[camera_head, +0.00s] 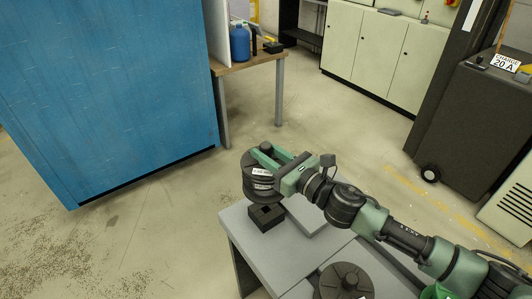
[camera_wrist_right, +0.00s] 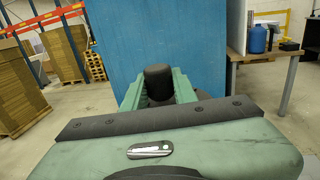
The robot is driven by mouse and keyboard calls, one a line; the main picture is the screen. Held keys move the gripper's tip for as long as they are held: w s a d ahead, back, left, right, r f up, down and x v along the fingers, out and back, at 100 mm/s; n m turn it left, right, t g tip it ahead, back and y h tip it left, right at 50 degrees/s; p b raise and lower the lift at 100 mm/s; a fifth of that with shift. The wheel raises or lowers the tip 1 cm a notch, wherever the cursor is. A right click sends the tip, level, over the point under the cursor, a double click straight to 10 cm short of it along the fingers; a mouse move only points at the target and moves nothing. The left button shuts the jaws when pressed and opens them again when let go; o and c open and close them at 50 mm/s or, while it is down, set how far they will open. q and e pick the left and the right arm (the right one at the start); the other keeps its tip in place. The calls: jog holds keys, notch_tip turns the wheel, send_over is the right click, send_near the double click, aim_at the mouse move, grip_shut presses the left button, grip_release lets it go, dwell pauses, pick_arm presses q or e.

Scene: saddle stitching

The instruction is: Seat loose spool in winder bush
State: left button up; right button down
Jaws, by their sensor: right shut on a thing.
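A dark round spool-like piece (camera_head: 253,183) with stacked discs and white labels is at the far corner of the grey table. My right gripper (camera_head: 266,155) is shut on its upper part. In the right wrist view, a dark rounded cylinder (camera_wrist_right: 158,80) sits between the two green fingers. A black square block with an opening in its top (camera_head: 266,217) is on the table just below and in front of the round piece. I cannot tell whether the two touch, or whether this block is the winder bush. My left gripper is not in view.
A second dark round piece with a raised hub (camera_head: 345,282) is at the near edge. The grey table (camera_head: 268,257) has bare room left of it. A large blue panel (camera_head: 105,90) stands behind, and a wooden bench (camera_head: 250,66) holds a blue bottle (camera_head: 240,43).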

jog(key=shift+r, duration=0.25)
jog(key=shift+p, duration=0.3)
jog(key=shift+f+b, duration=0.55)
jog(key=shift+f, duration=0.05)
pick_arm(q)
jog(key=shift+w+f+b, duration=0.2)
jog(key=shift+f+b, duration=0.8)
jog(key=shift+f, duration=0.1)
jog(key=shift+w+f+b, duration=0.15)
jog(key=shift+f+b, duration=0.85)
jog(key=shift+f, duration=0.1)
pick_arm(e)
jog(key=shift+f, duration=2.4)
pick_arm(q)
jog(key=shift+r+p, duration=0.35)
